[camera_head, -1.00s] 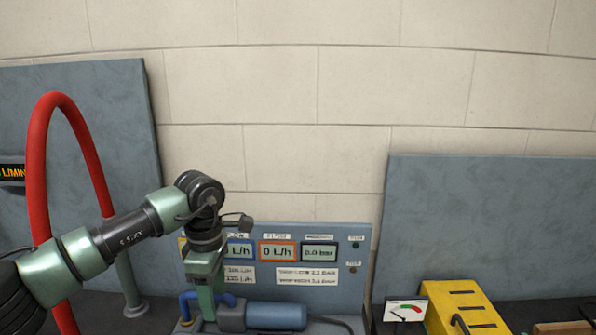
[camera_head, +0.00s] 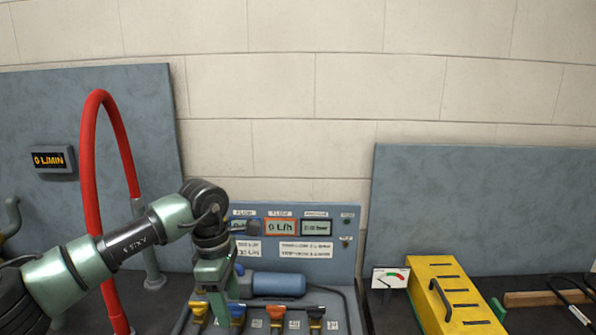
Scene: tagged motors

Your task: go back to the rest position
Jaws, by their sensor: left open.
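My left arm comes in from the left, and its green and black gripper (camera_head: 216,284) points down in front of the blue-grey panel (camera_head: 348,250) with the displays. The gripper is open, and I see nothing held in it. Its fingers overlap the row of coloured valve handles at the panel's foot in the picture; I cannot tell whether they touch. A yellow handle (camera_head: 198,309) and a blue handle (camera_head: 237,312) show beside the fingertips. My right gripper is not in view.
A red hose (camera_head: 88,180) arches behind my left arm. A blue cylinder (camera_head: 279,284) lies behind the valves. A dark display (camera_head: 54,159) reads 0 L/MIN at left.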

